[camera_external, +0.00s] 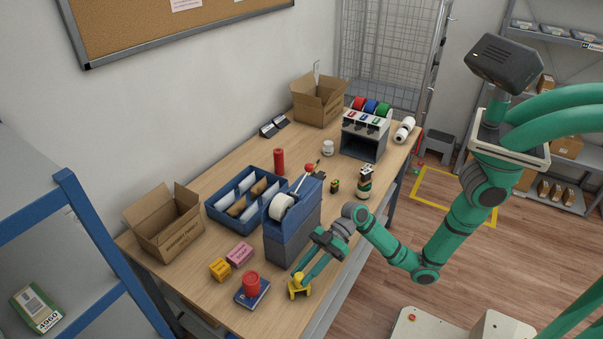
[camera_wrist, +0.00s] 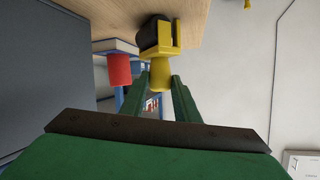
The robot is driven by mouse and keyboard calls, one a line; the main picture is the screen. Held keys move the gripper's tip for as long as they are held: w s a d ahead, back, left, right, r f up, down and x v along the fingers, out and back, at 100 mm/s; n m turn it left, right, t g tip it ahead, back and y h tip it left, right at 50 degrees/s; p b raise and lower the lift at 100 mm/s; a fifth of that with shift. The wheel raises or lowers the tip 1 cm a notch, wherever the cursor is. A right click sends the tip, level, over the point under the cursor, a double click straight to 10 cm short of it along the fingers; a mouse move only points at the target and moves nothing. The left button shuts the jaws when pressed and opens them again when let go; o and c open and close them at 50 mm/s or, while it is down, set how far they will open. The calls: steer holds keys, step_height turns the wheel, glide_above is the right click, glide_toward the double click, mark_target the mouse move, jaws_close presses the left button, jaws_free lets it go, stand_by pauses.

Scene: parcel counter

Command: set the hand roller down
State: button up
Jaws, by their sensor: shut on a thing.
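The hand roller (camera_external: 301,291) has a yellow handle and frame; its dark roller shows in the wrist view (camera_wrist: 152,34). It is at the near edge of the wooden counter (camera_external: 212,291). My gripper (camera_external: 298,276) reaches down over that edge and is shut on the yellow handle. In the wrist view, the green fingers of my gripper (camera_wrist: 160,84) close on the handle from both sides. The roller is at or just above the wood; I cannot tell whether it touches.
A red cylinder (camera_external: 251,281) stands on a blue book (camera_external: 248,299) to the left. A tall blue-grey tape dispenser (camera_external: 291,238) stands behind. Pink (camera_external: 239,253) and yellow (camera_external: 220,269) boxes lie farther left. Bare wood lies between the book and the roller.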

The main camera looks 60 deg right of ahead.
steer(key=shift+f, duration=0.65)
jaws_close()
steer(key=o, duration=1.1)
jaws_free()
steer(key=shift+r, duration=0.2)
steer(key=shift+r, duration=0.3)
steer(key=v, duration=1.2)
steer(key=shift+r, duration=0.35)
